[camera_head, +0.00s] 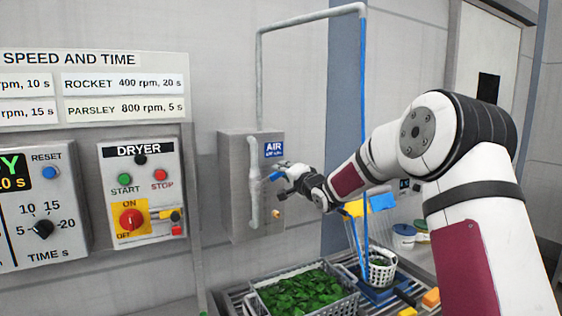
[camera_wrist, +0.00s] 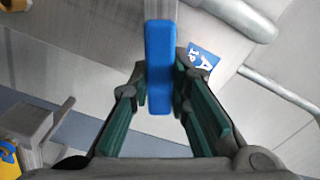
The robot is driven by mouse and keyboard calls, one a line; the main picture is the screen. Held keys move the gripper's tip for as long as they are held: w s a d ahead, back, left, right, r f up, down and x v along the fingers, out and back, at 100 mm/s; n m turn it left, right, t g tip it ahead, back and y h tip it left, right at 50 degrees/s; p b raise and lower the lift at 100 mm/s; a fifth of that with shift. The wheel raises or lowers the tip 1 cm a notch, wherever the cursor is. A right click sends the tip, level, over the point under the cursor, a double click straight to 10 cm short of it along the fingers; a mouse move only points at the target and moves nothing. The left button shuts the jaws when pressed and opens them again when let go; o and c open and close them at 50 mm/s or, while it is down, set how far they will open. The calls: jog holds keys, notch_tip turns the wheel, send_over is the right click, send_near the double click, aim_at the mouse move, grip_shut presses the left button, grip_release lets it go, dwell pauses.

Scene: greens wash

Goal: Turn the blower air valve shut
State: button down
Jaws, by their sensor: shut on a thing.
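The blower air valve has a blue handle (camera_wrist: 160,65), seen upright between my fingers in the wrist view. In the head view a small part of the blue handle (camera_head: 276,176) shows at my fingertips. My gripper (camera_head: 284,176) is at the front of the grey air box (camera_head: 238,190), below the blue AIR label (camera_head: 274,149). In the wrist view my gripper (camera_wrist: 160,88) is shut on the handle, with a green-padded finger on each side. The valve body is mostly hidden behind my gripper.
A grey pipe (camera_head: 311,20) rises from the box. The dryer panel (camera_head: 146,192) is on the wall to the left. Below stand a basket of greens (camera_head: 352,296) and a smaller white basket (camera_head: 381,274). A blue hose (camera_head: 363,130) hangs behind my arm.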

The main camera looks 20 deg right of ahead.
jog(key=shift+d+f+m+p, duration=0.25)
jog(key=shift+f+m+p, duration=0.1)
jog(key=shift+f+m, duration=0.65)
jog(key=shift+d+f+m+p, duration=0.25)
jog(key=shift+f+m, duration=0.45)
jog(key=shift+m, duration=0.6)
jog(key=c, duration=1.5)
grip_release()
jog(key=shift+w, duration=0.1)
jog(key=s, duration=0.4)
jog(key=s+d, duration=0.1)
jog(key=s, duration=0.3)
jog(key=s+d, duration=0.1)
jog(key=s, duration=0.3)
jog(key=shift+d, duration=0.1)
jog(key=shift+w, duration=0.1)
